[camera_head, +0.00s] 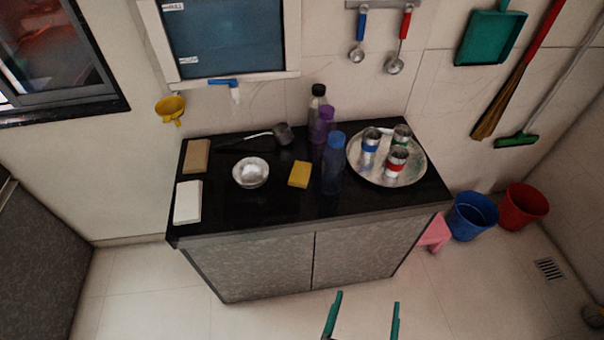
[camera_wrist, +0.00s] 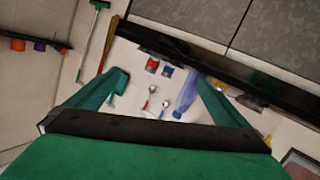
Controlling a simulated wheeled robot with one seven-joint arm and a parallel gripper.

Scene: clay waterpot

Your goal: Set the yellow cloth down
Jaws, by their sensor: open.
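The yellow cloth (camera_head: 299,174) looks like a small flat block. It lies on the black countertop (camera_head: 270,207), between a metal bowl and a blue bottle. My gripper (camera_head: 367,300) is at the bottom of the head view, in front of the cabinet and apart from the cloth. Its two green fingers are spread with nothing between them. The wrist view also shows my gripper (camera_wrist: 162,82) open and empty, with the counter edge beyond it. I cannot make out the cloth in the wrist view.
The metal bowl (camera_head: 250,173) is left of the cloth and the blue bottle (camera_head: 333,165) right of it. A round tray (camera_head: 402,180) with metal cups is further right. Tan (camera_head: 196,156) and white (camera_head: 188,202) blocks lie at the left. Buckets and a pink stool (camera_head: 436,232) stand right of the cabinet.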

